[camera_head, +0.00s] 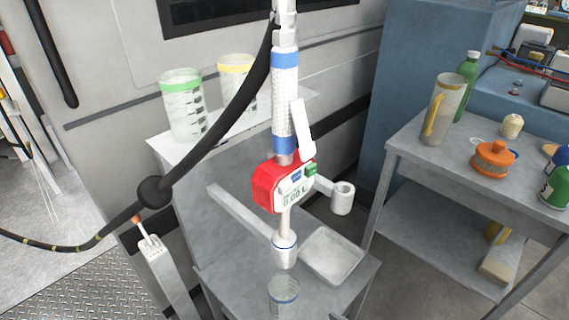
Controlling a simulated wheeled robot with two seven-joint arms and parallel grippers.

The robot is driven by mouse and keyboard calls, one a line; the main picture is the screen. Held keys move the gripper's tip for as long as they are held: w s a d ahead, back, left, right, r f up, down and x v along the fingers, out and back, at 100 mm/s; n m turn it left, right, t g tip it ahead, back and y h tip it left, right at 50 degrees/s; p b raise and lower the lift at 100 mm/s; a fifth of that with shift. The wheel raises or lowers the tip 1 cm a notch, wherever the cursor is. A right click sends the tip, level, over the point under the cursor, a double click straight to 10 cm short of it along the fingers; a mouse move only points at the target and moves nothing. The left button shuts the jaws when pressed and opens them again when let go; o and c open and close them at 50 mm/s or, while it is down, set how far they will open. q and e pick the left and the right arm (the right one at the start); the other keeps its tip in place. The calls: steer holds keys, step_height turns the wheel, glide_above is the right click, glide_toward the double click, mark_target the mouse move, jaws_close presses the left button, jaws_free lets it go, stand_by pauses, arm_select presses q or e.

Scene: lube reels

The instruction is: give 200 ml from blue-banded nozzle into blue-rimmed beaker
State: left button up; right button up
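The blue-banded nozzle (284,95) hangs upright in the middle of the head view, with a blue band near its top and another near its bottom. Its red meter (268,187) has a small display that seems to read 0.00 L, with a blue and a green button. A white lever (302,128) stands beside the grip. The spout goes down into a white, blue-ringed holder (284,252). The clear blue-rimmed beaker (284,298) stands below the holder, cut off by the bottom edge; it looks empty. Neither gripper is in view.
Green-rimmed (181,105) and yellow-rimmed (236,84) beakers stand on a shelf at left. An empty holder (343,198) and a shallow tray (332,256) are right of the nozzle. A black hose (225,120) crosses left. The right table (420,150) holds bottles and an orange reel-like object.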

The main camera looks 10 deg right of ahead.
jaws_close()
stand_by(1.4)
